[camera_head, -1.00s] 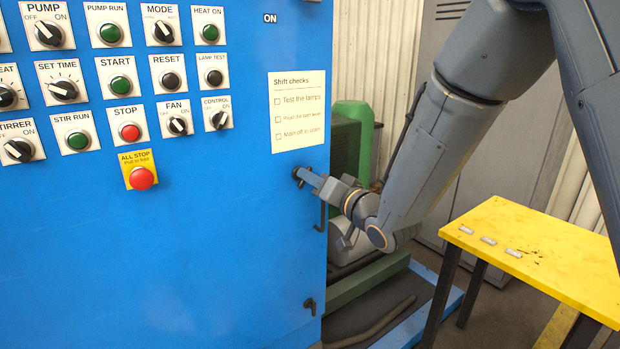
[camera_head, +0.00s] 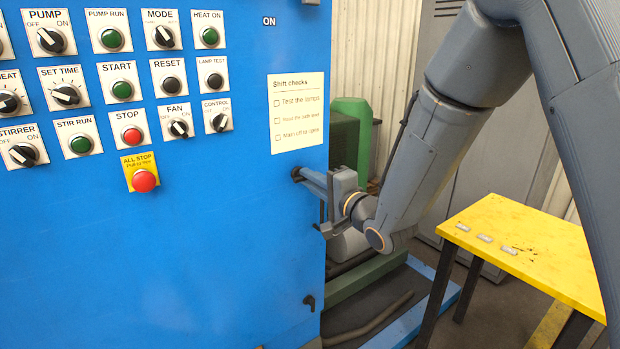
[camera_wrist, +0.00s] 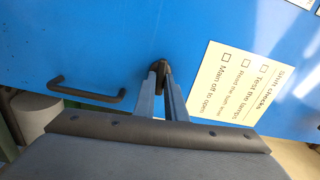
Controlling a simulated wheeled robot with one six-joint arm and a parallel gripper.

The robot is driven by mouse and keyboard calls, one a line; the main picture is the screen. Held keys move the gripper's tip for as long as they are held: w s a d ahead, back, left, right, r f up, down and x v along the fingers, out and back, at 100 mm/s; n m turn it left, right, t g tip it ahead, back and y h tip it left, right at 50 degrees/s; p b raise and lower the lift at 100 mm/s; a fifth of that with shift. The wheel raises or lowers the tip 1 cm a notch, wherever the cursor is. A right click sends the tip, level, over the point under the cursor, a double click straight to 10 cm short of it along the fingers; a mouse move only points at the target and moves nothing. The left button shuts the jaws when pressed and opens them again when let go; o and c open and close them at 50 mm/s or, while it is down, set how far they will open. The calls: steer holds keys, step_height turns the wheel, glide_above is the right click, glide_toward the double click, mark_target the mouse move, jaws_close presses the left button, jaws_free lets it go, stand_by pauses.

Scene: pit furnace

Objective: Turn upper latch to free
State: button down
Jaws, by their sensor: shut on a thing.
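The upper latch (camera_head: 296,174) is a small dark knob near the right edge of the blue cabinet door, just below the paper checklist. My gripper (camera_head: 303,175) reaches it from the right, its fingertips at the latch. In the wrist view, the two grey fingers of my gripper (camera_wrist: 161,76) close around the dark latch (camera_wrist: 159,66), which shows between and just beyond their tips. The fingers hide most of the latch, so I cannot tell its exact angle.
A black door handle (camera_wrist: 88,94) is close beside the gripper. A lower latch (camera_head: 309,302) sits near the door's bottom right. Switches and buttons fill the cabinet's upper left, with a red all-stop button (camera_head: 144,181). A yellow table (camera_head: 535,250) stands at right.

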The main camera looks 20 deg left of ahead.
steer(key=shift+m, duration=0.6)
steer(key=c, duration=1.8)
jaws_free()
steer(key=b+v, duration=0.1)
steer(key=v, duration=0.6)
steer(key=shift+s+d+b, duration=0.25)
steer(key=shift+s+b, duration=0.05)
steer(key=shift+b, duration=0.1)
